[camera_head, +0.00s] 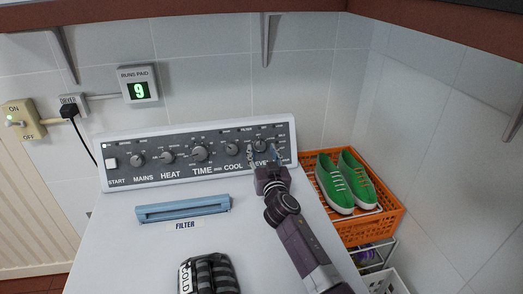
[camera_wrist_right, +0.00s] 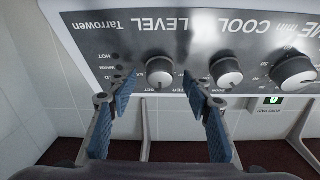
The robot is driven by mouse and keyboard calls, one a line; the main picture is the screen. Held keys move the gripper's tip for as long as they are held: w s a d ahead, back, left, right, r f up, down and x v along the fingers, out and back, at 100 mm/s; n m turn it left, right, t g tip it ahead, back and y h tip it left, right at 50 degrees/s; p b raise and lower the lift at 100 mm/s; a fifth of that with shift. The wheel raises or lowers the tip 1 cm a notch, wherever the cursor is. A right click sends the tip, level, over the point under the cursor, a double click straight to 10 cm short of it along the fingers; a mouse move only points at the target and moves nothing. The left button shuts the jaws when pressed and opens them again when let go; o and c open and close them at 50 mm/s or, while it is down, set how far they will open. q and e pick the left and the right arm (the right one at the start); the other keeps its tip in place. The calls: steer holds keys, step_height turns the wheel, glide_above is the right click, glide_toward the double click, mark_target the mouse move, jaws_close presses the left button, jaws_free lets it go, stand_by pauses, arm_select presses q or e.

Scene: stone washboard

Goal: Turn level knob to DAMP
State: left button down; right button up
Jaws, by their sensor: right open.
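The level knob (camera_head: 260,145) is a round grey knob at the right end of the dark control panel (camera_head: 120,176). My right gripper (camera_head: 264,158) reaches up to it and partly covers the LEVEL label. The right wrist view is upside down. There the level knob (camera_wrist_right: 160,72) stands between the two blue-padded fingertips of my open right gripper (camera_wrist_right: 158,82). Gaps show on both sides of the knob. Its small setting marks, DAMP among them, are too small to read. My left gripper is not in view.
The cool knob (camera_wrist_right: 226,73) is close beside one fingertip. A blue filter handle (camera_head: 183,207) and a dark ribbed object labelled COLD (camera_head: 209,274) are on the white top. Green shoes (camera_head: 345,182) sit in an orange crate (camera_head: 382,229) at right. A display (camera_head: 138,90) reads 9.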

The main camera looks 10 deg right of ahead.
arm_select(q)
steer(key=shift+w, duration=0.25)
arm_select(e)
steer(key=shift+w, duration=0.55)
steer(key=shift+c, duration=0.2)
steer(key=c, duration=1.1)
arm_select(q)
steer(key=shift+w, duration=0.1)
